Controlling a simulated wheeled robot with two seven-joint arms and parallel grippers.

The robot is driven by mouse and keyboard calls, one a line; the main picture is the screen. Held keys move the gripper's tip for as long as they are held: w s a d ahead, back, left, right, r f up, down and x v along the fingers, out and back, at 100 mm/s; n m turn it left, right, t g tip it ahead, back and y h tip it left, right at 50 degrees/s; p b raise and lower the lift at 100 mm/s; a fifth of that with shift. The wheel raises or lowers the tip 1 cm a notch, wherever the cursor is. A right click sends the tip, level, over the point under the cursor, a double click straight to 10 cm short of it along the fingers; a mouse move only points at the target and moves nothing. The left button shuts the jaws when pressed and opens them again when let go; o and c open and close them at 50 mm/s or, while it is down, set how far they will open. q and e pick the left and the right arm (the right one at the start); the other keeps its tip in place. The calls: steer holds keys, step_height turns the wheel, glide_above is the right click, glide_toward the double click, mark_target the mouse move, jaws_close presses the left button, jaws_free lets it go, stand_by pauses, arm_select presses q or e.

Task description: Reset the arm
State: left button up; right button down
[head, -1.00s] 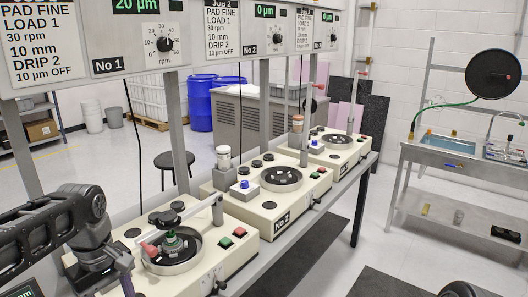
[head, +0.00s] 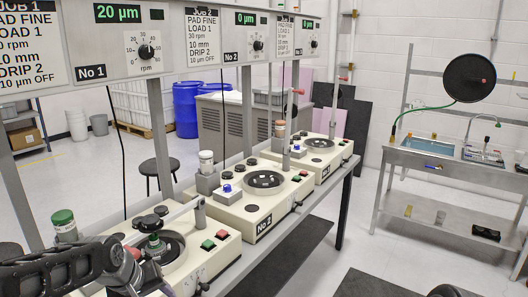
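Part of my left arm (head: 60,265) comes in at the lower left in the head view, in front of the nearest machine. Its gripper does not show. My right gripper is not in view. A pale bar reaches over the plate from a post. My arm hides the machine's left part; I cannot tell whether they touch.
A green-capped bottle (head: 63,224) stands behind my arm. Machine No 2 (head: 258,210) and a third machine (head: 333,168) stand further along the bench. A sign panel (head: 150,70) runs above.

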arm_select(q)
steer(key=s+d+f+m+h, duration=0.15)
steer(key=d+f, duration=0.25)
steer(key=f, duration=0.4)
steer(key=s+d+f+m, duration=0.1)
steer(key=s+d+f, duration=0.1)
steer(key=d+f, duration=0.35)
steer(key=s+d+f+m, duration=0.1)
steer(key=s+d+f, duration=0.15)
steer(key=f, duration=0.65)
steer(key=s+d+f+g, duration=0.2)
steer(key=s+f, duration=0.4)
steer(key=s, duration=0.4)
steer(key=s+d+f+g+h, duration=0.1)
steer(key=s+d+f, duration=0.3)
steer(key=s, duration=0.6)
step_height(320, 180, down, 2)
steer(key=shift+d+f+g, duration=0.15)
steer(key=shift+g, duration=0.55)
